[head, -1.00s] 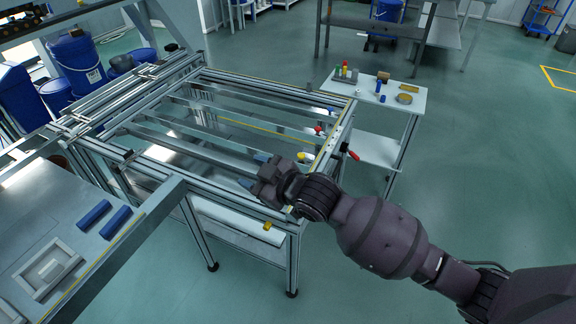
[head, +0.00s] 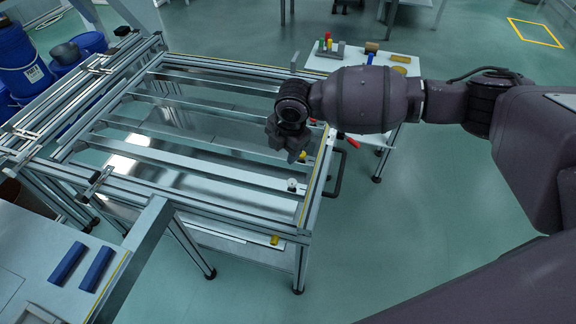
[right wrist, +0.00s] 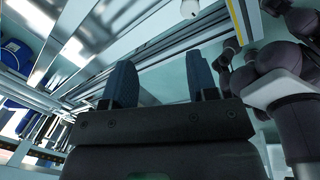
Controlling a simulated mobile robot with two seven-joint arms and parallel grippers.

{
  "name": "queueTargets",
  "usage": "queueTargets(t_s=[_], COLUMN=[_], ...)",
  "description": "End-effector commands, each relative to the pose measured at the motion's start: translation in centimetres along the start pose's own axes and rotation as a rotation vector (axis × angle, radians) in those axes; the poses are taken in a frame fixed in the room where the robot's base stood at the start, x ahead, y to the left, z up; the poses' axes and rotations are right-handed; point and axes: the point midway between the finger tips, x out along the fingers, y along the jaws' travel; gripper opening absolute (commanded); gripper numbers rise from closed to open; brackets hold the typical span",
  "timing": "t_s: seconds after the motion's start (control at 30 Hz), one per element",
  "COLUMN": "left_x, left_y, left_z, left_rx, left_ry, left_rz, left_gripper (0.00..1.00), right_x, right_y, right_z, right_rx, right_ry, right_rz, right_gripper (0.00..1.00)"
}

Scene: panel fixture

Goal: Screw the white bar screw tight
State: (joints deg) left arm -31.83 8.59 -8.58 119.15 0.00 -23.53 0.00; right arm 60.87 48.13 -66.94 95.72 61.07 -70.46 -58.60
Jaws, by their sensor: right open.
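The white bar screw (head: 292,184) shows as a small round white knob at the right end of a metal crossbar in the head view. A white knob (right wrist: 189,8) at the top edge of the right wrist view looks like the same screw, partly cut off. My right gripper (head: 291,155) hangs over the frame, pointing down, behind the screw in the picture and apart from it. Its two blue-grey fingers stand apart with nothing between them in the right wrist view (right wrist: 160,82). My left gripper is not in view.
A yellow knob (head: 309,156) and a red handle (head: 347,141) are near the frame's right rail (head: 314,200). A black loop handle (head: 338,178) sticks out there. A small white table (head: 405,72) with parts stands behind. Two blue blocks (head: 68,263) lie front left.

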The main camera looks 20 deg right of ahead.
Motion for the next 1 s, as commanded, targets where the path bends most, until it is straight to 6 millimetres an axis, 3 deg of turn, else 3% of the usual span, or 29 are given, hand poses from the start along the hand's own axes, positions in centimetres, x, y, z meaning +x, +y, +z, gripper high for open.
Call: queueTargets(t_s=[0.2, 0.47, 1.0], left_x=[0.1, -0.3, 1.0], left_y=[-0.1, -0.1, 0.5], left_z=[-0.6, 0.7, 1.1], left_rx=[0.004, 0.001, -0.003], left_ry=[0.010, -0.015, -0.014], left_rz=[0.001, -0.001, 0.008], left_gripper=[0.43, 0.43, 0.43], right_x=[0.0, 0.9, 9.1], right_y=[-2.7, -3.0, -4.5], right_z=[0.1, 0.1, 0.1], right_rx=[-0.202, -0.278, -0.274], right_ry=[0.027, 0.029, 0.029], right_rz=[-0.169, -0.180, -0.180], right_gripper=[0.53, 0.53, 0.53])
